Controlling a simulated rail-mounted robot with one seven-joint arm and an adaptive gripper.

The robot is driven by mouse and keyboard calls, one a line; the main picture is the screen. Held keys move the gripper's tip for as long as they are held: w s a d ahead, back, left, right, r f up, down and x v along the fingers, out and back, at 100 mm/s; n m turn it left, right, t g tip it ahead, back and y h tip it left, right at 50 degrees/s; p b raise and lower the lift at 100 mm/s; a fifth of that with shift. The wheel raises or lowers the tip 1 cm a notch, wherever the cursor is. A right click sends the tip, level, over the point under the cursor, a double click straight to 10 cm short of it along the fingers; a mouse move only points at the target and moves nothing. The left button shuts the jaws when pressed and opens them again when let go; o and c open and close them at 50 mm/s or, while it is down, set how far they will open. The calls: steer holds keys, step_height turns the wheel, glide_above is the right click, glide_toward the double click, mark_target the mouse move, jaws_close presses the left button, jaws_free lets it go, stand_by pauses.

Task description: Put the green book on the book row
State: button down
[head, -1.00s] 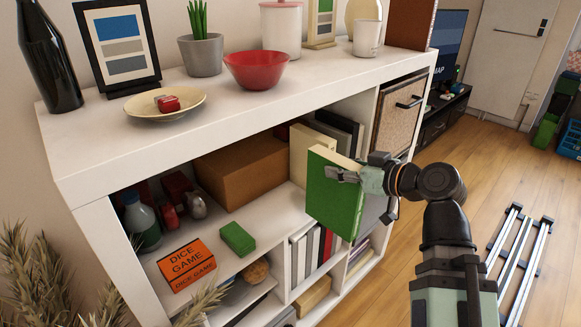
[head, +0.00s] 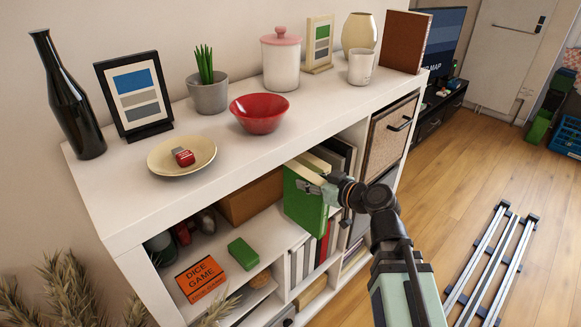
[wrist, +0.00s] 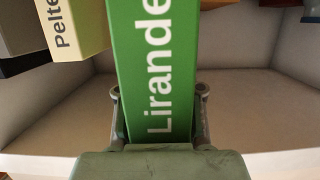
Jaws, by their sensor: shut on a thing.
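The green book (head: 304,205) is upright at the front of a middle shelf compartment, its cover facing left in the head view. My gripper (head: 318,188) is shut on its spine end. In the wrist view the book's green spine (wrist: 152,70) reads "Lirande" and stands between my gripper's fingers (wrist: 158,118). A cream book (wrist: 75,28), lettered "Pelte", stands left of it. Dark books (head: 342,152) stand behind it in the head view. I cannot tell whether the green book touches the shelf floor or the cream book.
The white shelf unit (head: 120,205) has upright dividers. A brown box (head: 250,197) is in the compartment to the left, with an orange game box (head: 201,279) and a small green box (head: 243,253) near its front. In the wrist view, bare shelf floor (wrist: 260,105) shows right of the book.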

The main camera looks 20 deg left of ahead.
steer(key=shift+w+a+r+p, duration=0.35)
steer(key=shift+a+p, duration=0.3)
steer(key=shift+p, duration=2.45)
steer(key=x, duration=0.2)
steer(key=p+x, duration=0.1)
steer(key=x, duration=0.1)
steer(key=r+x, duration=0.1)
steer(key=x, duration=0.1)
steer(key=shift+w+a+p, duration=0.15)
steer(key=shift+p, duration=0.15)
steer(key=shift+f+p, duration=0.55)
steer(key=shift+f, duration=1.4)
steer(key=c, duration=0.7)
jaws_free()
steer(key=shift+r, duration=0.25)
steer(key=p, duration=1.5)
glide_toward(291, 178)
steer(key=shift+w+d+f, duration=0.3)
steer(key=shift+w+f, duration=0.45)
